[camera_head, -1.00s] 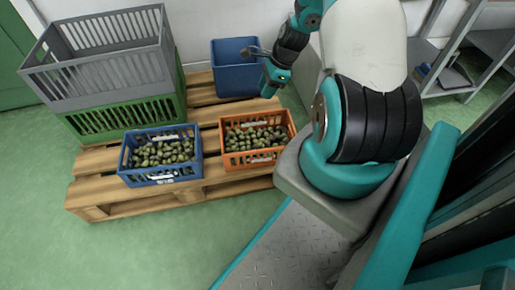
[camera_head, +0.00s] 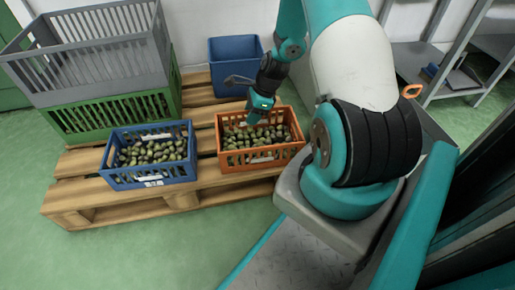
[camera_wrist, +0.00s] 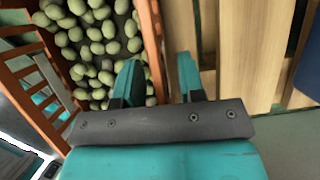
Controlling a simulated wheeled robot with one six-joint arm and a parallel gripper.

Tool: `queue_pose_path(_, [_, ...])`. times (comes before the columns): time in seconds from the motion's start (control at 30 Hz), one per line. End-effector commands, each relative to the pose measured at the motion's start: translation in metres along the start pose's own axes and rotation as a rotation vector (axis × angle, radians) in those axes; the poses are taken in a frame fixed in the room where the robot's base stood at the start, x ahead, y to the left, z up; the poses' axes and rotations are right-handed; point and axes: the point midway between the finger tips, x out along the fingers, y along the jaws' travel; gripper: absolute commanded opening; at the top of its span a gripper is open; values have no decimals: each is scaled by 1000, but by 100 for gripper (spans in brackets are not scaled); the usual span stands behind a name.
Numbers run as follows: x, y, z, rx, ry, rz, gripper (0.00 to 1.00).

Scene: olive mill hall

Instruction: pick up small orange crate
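The small orange crate (camera_head: 262,160) sits on the wooden pallet, filled with green olives, with a white label on its near side. My gripper (camera_head: 256,118) is over the crate's far rim in the head view. In the wrist view, the crate (camera_wrist: 40,118) fills the left part, and one of its walls runs up between the two teal fingers. My gripper (camera_wrist: 158,75) is open there, with one finger on the olive side and one on the pallet side. I cannot tell whether the fingers touch the wall.
A blue crate of olives (camera_head: 150,181) stands left of the orange crate. A grey crate on a green crate (camera_head: 118,116) stands behind it. A blue bin (camera_head: 234,62) stands at the back of the pallet (camera_head: 180,200). A metal shelf (camera_head: 440,60) is at right.

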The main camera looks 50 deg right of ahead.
Motion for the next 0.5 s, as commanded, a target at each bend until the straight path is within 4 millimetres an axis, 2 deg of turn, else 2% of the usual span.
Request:
queue_pose_path(0.03, [5,0,-1,-1,0,-1,36])
queue_pose_path(0.23, [3,0,0,0,0,-1,36])
queue_pose_path(0.27, [3,0,0,0,0,-1,32])
queue_pose_path(0.4, [3,0,0,0,0,-1,0])
queue_pose_path(0.5, [3,0,0,0,0,-1,0])
